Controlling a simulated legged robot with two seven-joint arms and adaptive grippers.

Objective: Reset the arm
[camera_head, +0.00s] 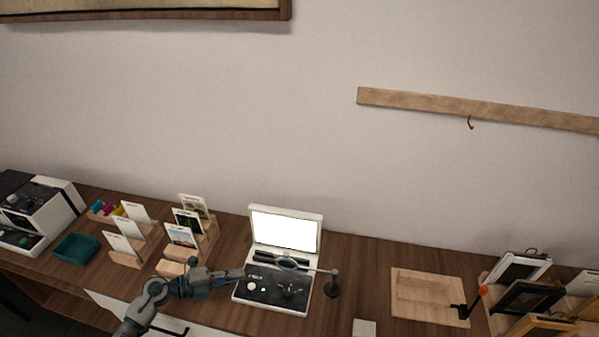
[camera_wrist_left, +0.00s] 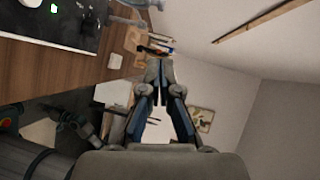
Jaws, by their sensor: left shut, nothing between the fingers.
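My left arm comes in from the lower left in the head view. Its gripper (camera_head: 238,274) is shut and empty, pointing right, at the left edge of the open white case (camera_head: 241,294). I cannot tell whether it touches the case. In the left wrist view the two fingers (camera_wrist_left: 160,68) meet at their tips with nothing between them. My right gripper does not show in the head view.
Wooden card holders (camera_head: 126,259) and a teal tray (camera_head: 77,248) stand left. A wooden tray (camera_head: 429,273) and framed pictures (camera_head: 524,297) are right.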

